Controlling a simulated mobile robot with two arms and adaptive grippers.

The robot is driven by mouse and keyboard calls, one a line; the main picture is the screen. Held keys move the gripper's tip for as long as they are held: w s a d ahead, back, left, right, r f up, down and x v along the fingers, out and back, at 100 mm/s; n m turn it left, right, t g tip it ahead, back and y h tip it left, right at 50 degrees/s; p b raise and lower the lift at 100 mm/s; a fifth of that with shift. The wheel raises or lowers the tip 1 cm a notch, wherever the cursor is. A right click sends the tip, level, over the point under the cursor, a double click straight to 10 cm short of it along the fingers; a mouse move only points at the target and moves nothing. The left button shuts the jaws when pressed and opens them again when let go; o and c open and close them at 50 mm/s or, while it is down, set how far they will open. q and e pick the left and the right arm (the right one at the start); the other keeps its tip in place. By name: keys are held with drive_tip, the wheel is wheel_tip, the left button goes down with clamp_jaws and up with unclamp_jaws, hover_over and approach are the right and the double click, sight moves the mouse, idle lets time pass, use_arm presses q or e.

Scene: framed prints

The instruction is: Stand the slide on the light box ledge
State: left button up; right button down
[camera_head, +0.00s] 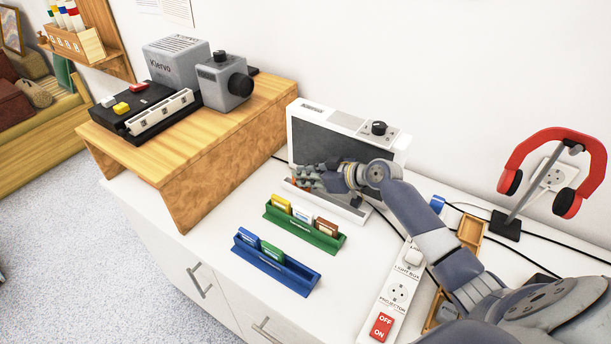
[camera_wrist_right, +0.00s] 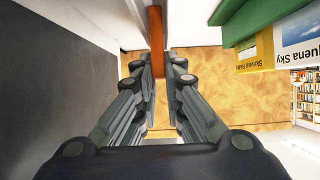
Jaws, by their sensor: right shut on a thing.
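The light box (camera_head: 308,138) is a white case with a dark front panel and a knob on top, standing against the wall. Its white ledge (camera_head: 345,208) runs along the foot of the panel. My right gripper (camera_head: 308,177) is in front of the panel, shut on an orange-brown slide, which shows edge-on between the fingertips in the wrist view (camera_wrist_right: 157,40). In the head view the fingers hide most of the slide. I cannot tell whether it touches the ledge. The dark panel fills the left of the wrist view (camera_wrist_right: 60,70). My left gripper is not in view.
A green rack (camera_head: 325,241) with several slides and a blue rack (camera_head: 296,276) with slides stand in front. A wooden stand (camera_head: 200,180) with a projector is at left. A power strip (camera_head: 388,310), wooden tray (camera_head: 471,230) and headphone stand (camera_head: 507,226) lie to the right.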

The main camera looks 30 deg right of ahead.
drive_tip(key=c, duration=1.7)
unclamp_jaws()
drive_tip(key=shift+r, duration=0.1)
drive_tip(key=v, duration=1.2)
drive_tip(key=shift+b, duration=0.3)
